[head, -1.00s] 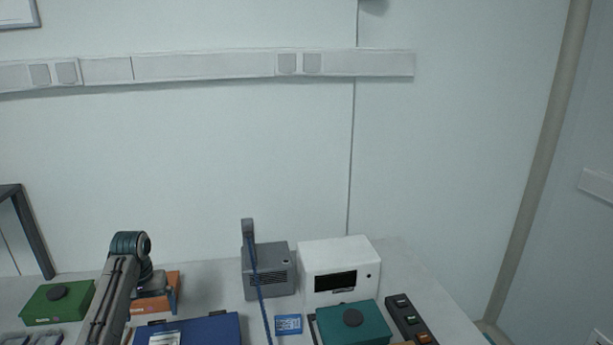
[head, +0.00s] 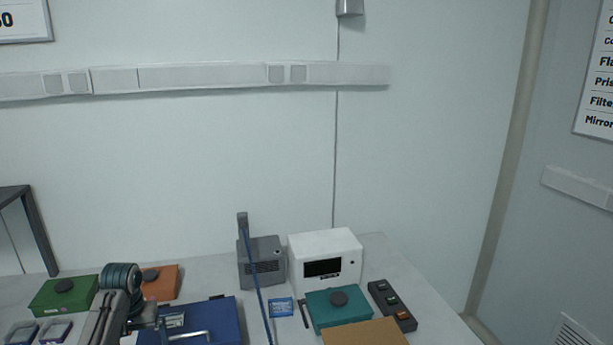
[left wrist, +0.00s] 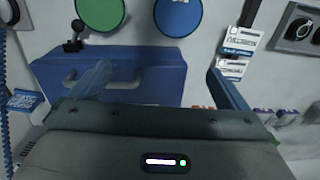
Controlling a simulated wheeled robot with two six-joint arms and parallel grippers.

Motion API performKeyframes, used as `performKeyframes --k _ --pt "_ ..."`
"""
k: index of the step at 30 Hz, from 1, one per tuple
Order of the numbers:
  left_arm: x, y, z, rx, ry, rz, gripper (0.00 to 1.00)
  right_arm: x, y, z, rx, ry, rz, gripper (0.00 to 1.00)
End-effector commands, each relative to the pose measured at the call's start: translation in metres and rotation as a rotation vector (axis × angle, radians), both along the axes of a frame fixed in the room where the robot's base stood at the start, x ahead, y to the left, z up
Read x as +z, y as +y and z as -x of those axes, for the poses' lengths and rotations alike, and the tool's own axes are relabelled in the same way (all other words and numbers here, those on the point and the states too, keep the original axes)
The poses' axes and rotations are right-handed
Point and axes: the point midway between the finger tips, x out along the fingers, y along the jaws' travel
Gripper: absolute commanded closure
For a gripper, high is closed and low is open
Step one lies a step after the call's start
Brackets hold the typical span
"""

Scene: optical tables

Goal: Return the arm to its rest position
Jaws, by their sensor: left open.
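My left arm (head: 122,285) comes in at the lower left of the head view, bent above the table, beside the blue case (head: 215,322). In the left wrist view my left gripper (left wrist: 158,70) has its two fingers wide apart, with nothing held between them. The blue case (left wrist: 150,72) with its handles lies beyond the fingers. My right arm and gripper are not in view.
The table bears a green box (head: 65,295), an orange box (head: 160,283), a grey device (head: 262,262), a white device (head: 325,258), a teal box (head: 338,308) and a dark switch strip (head: 391,305). A blue cable crosses the table.

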Motion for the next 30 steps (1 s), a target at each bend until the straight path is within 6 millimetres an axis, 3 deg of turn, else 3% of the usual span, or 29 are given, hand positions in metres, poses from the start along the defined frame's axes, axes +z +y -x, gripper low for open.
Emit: performKeyframes --k 8,11,15,21,25,30 --pt "-0.044 -0.023 0.041 -0.065 -0.026 -0.034 0.03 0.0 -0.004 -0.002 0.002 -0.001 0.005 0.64" --pt "-0.064 -0.035 0.066 -0.097 -0.042 -0.049 0.03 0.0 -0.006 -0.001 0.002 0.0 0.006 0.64" --pt "-0.093 -0.059 0.117 -0.158 -0.076 -0.067 0.03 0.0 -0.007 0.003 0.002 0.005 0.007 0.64" --pt "-0.115 -0.091 0.201 -0.236 -0.136 -0.084 0.03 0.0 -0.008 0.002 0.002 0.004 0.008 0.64" --pt "-0.115 -0.108 0.255 -0.277 -0.177 -0.089 0.03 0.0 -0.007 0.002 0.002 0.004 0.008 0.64" --pt "-0.105 -0.122 0.302 -0.304 -0.215 -0.093 0.03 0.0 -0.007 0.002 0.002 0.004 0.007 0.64"
